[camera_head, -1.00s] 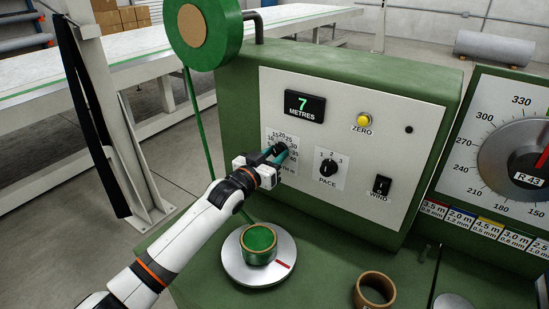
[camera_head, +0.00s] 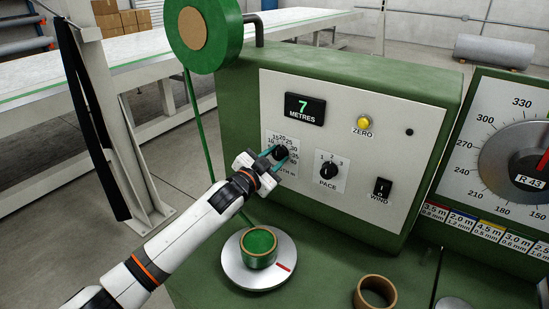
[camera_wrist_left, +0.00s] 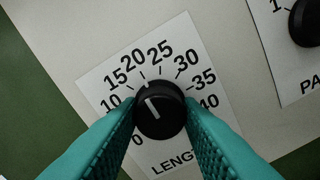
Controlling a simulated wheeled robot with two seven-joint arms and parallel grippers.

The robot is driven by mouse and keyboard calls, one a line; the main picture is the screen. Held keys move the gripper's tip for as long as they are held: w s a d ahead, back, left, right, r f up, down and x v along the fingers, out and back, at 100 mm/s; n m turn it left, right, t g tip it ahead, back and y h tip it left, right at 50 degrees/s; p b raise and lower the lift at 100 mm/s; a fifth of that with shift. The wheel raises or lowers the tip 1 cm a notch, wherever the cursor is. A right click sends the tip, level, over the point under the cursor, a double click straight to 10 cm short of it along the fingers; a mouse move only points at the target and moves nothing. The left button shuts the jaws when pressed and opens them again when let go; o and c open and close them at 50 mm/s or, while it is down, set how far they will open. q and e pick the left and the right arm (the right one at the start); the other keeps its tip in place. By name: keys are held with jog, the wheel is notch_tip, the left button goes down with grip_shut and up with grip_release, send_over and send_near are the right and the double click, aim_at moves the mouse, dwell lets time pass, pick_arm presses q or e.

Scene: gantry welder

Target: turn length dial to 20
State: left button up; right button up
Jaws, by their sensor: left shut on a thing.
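The length dial (camera_head: 281,152) is a round black knob on a white scale card at the left of the control panel. In the left wrist view the dial (camera_wrist_left: 160,112) shows a white pointer line tilted up and left, roughly toward the 20 mark. My left gripper (camera_head: 279,158) has its teal fingers at the dial. In the left wrist view the fingers of my left gripper (camera_wrist_left: 160,128) are shut on the knob's two sides, from below. The scale's lower numbers are partly hidden by the fingers. My right gripper is not in view.
The panel (camera_head: 345,112) also carries a display (camera_head: 304,108) reading 7 metres, a yellow ZERO button (camera_head: 364,122), a PACE knob (camera_head: 328,169) and a WIND switch (camera_head: 382,187). Below, a turntable (camera_head: 236,272) holds a green-wound ring (camera_head: 259,247). A brown ring (camera_head: 374,291) stands right.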

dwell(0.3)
pick_arm(q)
jog(key=o, duration=1)
jog(key=b+v, duration=0.2)
jog(key=v, duration=1)
